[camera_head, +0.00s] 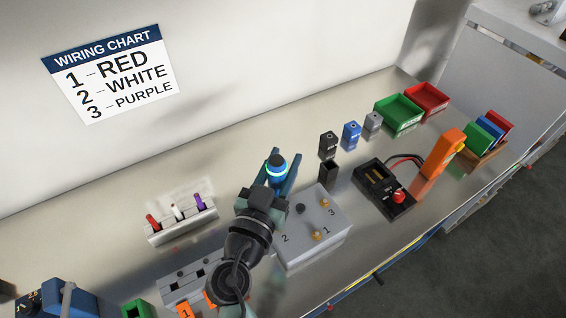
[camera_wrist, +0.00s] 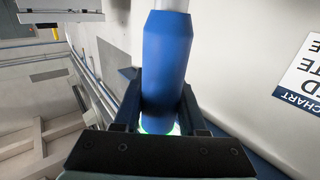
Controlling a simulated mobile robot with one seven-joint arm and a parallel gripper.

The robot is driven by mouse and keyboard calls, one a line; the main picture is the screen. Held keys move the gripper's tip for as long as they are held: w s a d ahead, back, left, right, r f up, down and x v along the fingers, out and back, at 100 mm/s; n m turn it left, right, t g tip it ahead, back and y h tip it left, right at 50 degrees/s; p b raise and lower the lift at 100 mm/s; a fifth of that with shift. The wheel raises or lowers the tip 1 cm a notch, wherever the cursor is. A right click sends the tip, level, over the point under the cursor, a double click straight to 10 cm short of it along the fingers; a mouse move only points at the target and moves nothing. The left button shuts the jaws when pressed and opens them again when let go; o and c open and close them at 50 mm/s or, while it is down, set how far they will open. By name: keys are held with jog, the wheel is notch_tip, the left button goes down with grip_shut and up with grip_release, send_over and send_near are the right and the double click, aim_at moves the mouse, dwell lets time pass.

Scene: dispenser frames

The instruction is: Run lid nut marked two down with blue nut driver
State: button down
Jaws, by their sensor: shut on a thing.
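My gripper (camera_head: 278,180) is shut on the blue nut driver (camera_head: 275,165), which has a dark top and a bright ring. The blue handle (camera_wrist: 167,62) also stands between the two fingers in the wrist view. The grey lid (camera_head: 308,217) is marked 1, 2 and 3. Brass nuts show near the 3 (camera_head: 323,203) and near the 1 (camera_head: 317,236). A dark round spot (camera_head: 300,208) lies on the lid's far side. My gripper and arm cover the lid's left edge, beside the 2. The driver's lower end and any nut at the 2 are hidden.
Black, blue and grey blocks (camera_head: 351,134) stand behind the lid, with a black open holder (camera_head: 328,172) nearer. A black battery-like box (camera_head: 383,188) and an orange tool (camera_head: 444,152) are right. A rack of coloured pens (camera_head: 180,221) is left. Bins (camera_head: 399,113) stand at back right.

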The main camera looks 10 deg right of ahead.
notch_tip(320, 180, down, 5)
jog(key=b, duration=0.5)
jog(key=shift+r+b, duration=0.15)
jog(key=shift+b, duration=0.85)
dwell(0.8)
jog(key=shift+f+b, duration=0.4)
jog(key=shift+b, duration=0.15)
dwell(0.8)
jog(key=shift+s+d+f, duration=0.1)
jog(key=shift+s+f, duration=0.05)
jog(key=shift+f, duration=0.1)
dwell(1.7)
dwell(0.4)
notch_tip(320, 180, up, 6)
jog(key=p, duration=0.3)
jog(key=shift+f, duration=0.2)
